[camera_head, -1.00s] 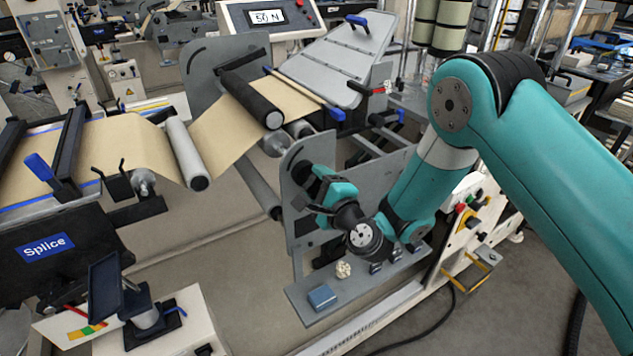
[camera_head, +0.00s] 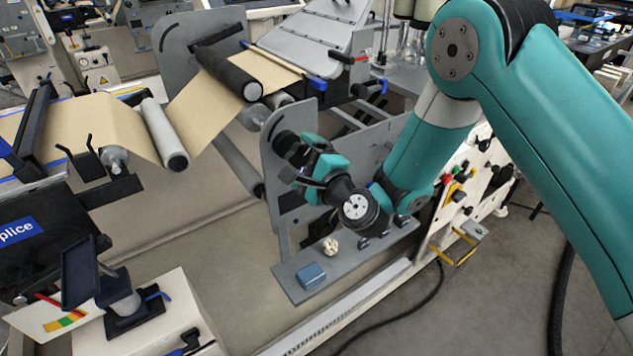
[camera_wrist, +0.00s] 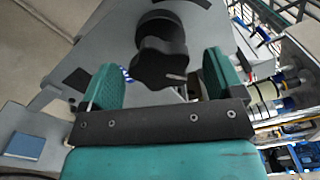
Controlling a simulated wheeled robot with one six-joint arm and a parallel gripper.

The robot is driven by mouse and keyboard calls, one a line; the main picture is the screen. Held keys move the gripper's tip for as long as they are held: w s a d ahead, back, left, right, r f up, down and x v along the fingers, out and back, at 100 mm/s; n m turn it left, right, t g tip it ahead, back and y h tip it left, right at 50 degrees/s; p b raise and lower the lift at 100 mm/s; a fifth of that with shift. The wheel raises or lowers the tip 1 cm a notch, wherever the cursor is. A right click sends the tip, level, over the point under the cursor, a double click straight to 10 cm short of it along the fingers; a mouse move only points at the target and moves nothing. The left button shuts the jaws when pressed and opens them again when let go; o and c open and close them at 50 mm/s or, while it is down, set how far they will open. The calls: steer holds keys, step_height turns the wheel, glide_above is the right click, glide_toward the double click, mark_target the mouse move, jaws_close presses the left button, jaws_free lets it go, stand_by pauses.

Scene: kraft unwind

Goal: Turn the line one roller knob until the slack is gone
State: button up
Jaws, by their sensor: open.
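The black lobed knob (camera_wrist: 160,62) sits on a grey side plate in the wrist view. It also shows in the head view (camera_head: 286,146), partly hidden by my gripper. My gripper (camera_wrist: 163,82) is open, with one teal finger on each side of the knob and a visible gap at both sides. In the head view my gripper (camera_head: 308,165) is close to the plate, level with the knob. The brown kraft web (camera_head: 125,122) dips under a grey roller (camera_head: 163,134) and rises to a black roller (camera_head: 230,72).
A grey shelf (camera_head: 287,282) below my gripper holds a blue block (camera_head: 311,275) and a small pale lumpy object (camera_head: 331,246). A tilted dark screen (camera_head: 80,270) stands at lower left. A control panel with coloured buttons (camera_head: 458,190) is at right. The floor at lower right is mostly clear.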

steer(key=shift+f+b+v, duration=0.15)
steer(key=shift+b+v, duration=0.85)
steer(key=shift+b, duration=0.6)
steer(key=shift+f+b+v, duration=0.15)
steer(key=shift+b+v, duration=0.85)
steer(key=shift+b, duration=0.55)
steer(key=shift+s+d+r+b, duration=0.15)
steer(key=shift+s+d+b, duration=0.15)
steer(key=shift+s+b, duration=0.2)
steer(key=shift+r, duration=0.15)
